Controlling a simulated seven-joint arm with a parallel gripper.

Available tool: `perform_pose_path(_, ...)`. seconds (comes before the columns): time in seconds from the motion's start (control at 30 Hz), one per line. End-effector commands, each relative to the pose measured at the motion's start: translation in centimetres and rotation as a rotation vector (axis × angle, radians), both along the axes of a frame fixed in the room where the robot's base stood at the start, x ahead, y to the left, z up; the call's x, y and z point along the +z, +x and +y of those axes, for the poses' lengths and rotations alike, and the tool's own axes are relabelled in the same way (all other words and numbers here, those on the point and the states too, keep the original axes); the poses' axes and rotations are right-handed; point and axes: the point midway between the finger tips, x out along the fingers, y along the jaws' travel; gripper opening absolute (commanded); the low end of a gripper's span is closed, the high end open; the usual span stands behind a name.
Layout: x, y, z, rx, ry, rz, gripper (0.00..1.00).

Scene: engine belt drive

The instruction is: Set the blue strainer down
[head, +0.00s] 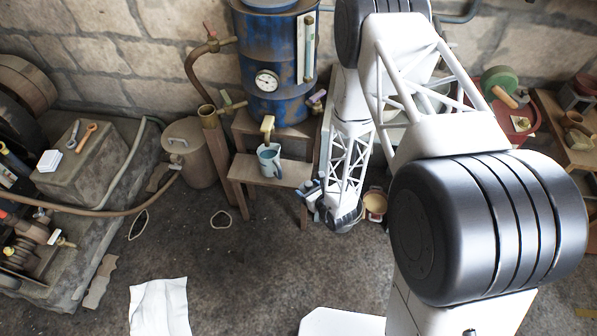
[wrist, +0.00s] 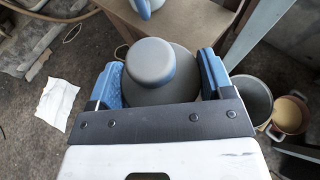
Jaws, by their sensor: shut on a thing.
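My gripper (wrist: 158,75) has its two blue fingers on either side of a round, grey-looking body with a short wide cylinder on top. I take this to be the strainer (wrist: 150,65); its blue colour is not clear here. Its underside is hidden, and so are the contact points. In the head view my gripper (head: 316,196) hangs low beside the wooden stand, right of its step. The strainer is too small and covered to make out there.
A blue-and-white jug (head: 268,160) stands on the wooden step (head: 250,172); it also shows in the wrist view (wrist: 145,8). A white cloth (wrist: 57,103) lies on otherwise open floor.

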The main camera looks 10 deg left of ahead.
Motion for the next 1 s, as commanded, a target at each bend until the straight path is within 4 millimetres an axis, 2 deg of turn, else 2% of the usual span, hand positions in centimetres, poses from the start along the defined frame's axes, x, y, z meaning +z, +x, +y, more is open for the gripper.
perform_pose_path(0.27, -0.3, 3.2, 1.4, 0.0, 0.0, -0.001, 0.49)
perform_pose_path(0.8, -1.2, 12.3, 5.4, 0.001, 0.0, -0.001, 0.49)
perform_pose_path(1.0, -1.4, 14.1, 6.2, 0.001, 0.0, 0.0, 0.49)
